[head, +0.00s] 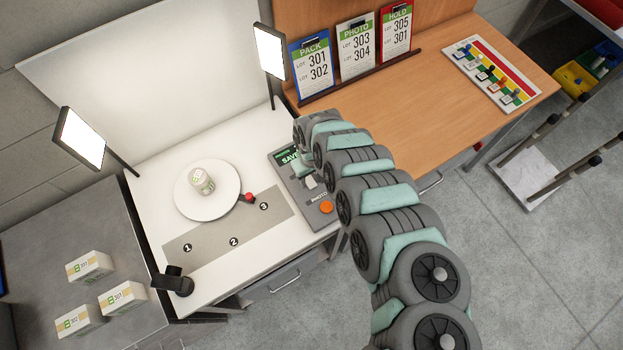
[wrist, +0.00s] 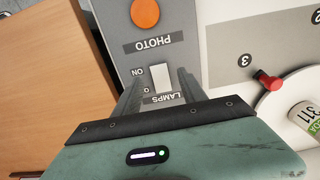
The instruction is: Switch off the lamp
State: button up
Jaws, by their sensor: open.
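Two lamp panels, a left one (head: 79,138) and a right one (head: 269,52), glow bright white above the white table. A grey control box (head: 297,197) stands at the table's right side. Its white rocker switch (wrist: 160,77), marked LAMPS with ON beside it, also shows in the head view (head: 310,183). The other position label is partly hidden by my gripper. My gripper (wrist: 159,84) is open and empty over the box, its fingers on either side of the switch. I cannot tell whether they touch it. In the head view my arm mostly hides the gripper.
An orange button (wrist: 145,12) marked PHOTO sits on the same box. A white turntable (head: 207,215) with a labelled can (head: 202,181) and a red knob (head: 249,198) lies to the left in the head view. A wooden desk (head: 440,100) with lot cards adjoins at right.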

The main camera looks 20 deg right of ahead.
aim_at(310, 181)
jog(key=shift+w+a+f, duration=0.1)
jog(key=shift+f, duration=1.3)
jog(key=shift+c, duration=0.2)
grip_shut()
